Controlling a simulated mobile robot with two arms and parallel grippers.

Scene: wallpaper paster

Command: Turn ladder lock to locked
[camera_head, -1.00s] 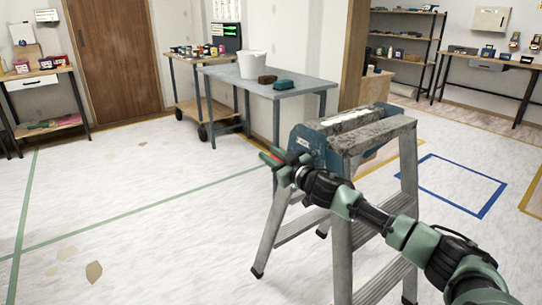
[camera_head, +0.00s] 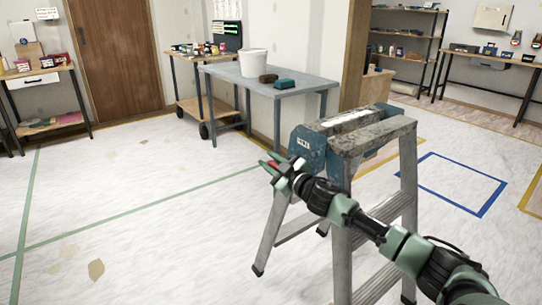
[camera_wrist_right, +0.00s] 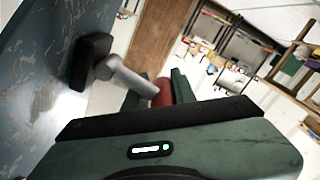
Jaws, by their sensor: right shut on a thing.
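The stepladder (camera_head: 340,215) stands open on the floor, with blue side plates at its worn top. In the right wrist view the ladder lock is a grey lever (camera_wrist_right: 128,77) with a black pivot (camera_wrist_right: 91,62) on the scratched blue plate (camera_wrist_right: 50,75). Its red end (camera_wrist_right: 162,92) lies between the green fingers of my right gripper (camera_wrist_right: 165,93), which is shut on it. In the head view my right gripper (camera_head: 276,166) is at the ladder's left side, and the lever is mostly hidden. My left gripper is not in view.
A grey table (camera_head: 290,86) with a white bucket (camera_head: 253,64) stands behind the ladder. A cart (camera_head: 190,100) and a wooden door are farther back.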

